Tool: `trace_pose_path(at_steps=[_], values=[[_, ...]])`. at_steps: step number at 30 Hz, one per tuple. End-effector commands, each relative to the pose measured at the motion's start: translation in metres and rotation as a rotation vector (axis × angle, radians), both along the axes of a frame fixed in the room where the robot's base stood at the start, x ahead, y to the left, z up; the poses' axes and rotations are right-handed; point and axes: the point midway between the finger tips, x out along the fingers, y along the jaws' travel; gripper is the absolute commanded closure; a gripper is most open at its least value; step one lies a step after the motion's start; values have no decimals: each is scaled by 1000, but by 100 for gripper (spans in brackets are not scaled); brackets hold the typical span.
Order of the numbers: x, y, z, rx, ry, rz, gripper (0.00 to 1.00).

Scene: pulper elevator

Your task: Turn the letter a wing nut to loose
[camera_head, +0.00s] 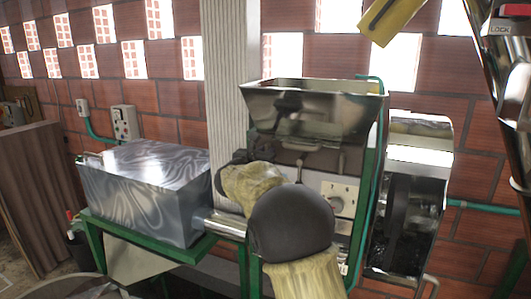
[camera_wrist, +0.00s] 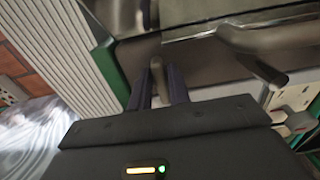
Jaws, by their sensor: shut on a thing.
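A pulper machine with a metal hopper (camera_head: 310,112) stands in the middle of the head view on a green frame. My gripper (camera_wrist: 158,88) is at the upper left of the machine's front, below the hopper. In the wrist view its two dark fingers stand on either side of a small grey-brown upright piece (camera_wrist: 157,72), and are shut on it. This piece looks like a wing nut, but no letter is readable on it. In the head view my arm hides it, and my gripper shows only as a dark shape (camera_head: 237,160).
A bent metal lever (camera_wrist: 250,50) is close to the right of my gripper. A light panel with a round knob (camera_head: 337,204) is on the machine's front. A shiny metal box (camera_head: 150,185) stands at left, and a ribbed pale column (camera_head: 229,70) rises behind my gripper.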

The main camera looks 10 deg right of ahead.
Motion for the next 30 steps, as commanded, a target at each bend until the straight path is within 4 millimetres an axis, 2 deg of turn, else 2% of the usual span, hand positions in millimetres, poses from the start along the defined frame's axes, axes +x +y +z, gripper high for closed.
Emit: trace_pose_path(at_steps=[14,30], values=[[1,1,-3,-147,98,0,100],[3,4,-3,-552,369,0,100]])
